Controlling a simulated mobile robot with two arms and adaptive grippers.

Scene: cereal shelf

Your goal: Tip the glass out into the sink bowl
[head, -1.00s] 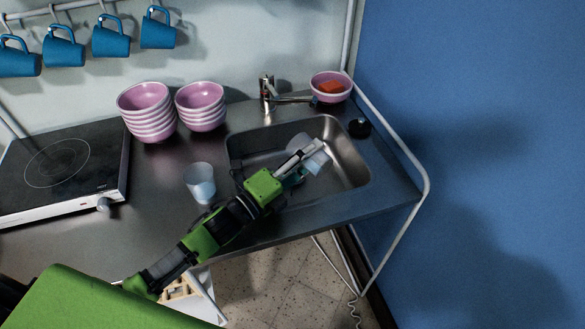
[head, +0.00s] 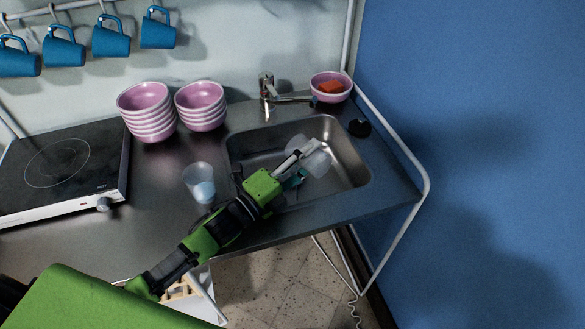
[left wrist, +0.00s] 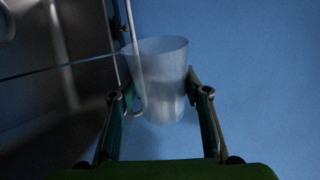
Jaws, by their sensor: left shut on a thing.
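The glass (head: 318,163), clear and greyish, is held over the sink bowl (head: 350,178) in the head view. My left gripper (head: 305,158) is shut on it, and the arm reaches in from the lower left. In the left wrist view the glass (left wrist: 160,75) sits between the two fingers of my left gripper (left wrist: 158,95), with a cloudy lower part. Its exact tilt is hard to tell. Another pale rounded shape shows behind the fingers over the bowl; I cannot tell what it is. My right gripper is not in view.
A second glass (head: 200,182) with pale blue in it stands on the counter left of the sink. The tap (head: 267,88) stands behind the bowl. Stacked pink bowls (head: 150,118), a hob (head: 60,170) and a pink bowl with an orange sponge (head: 331,88) are nearby.

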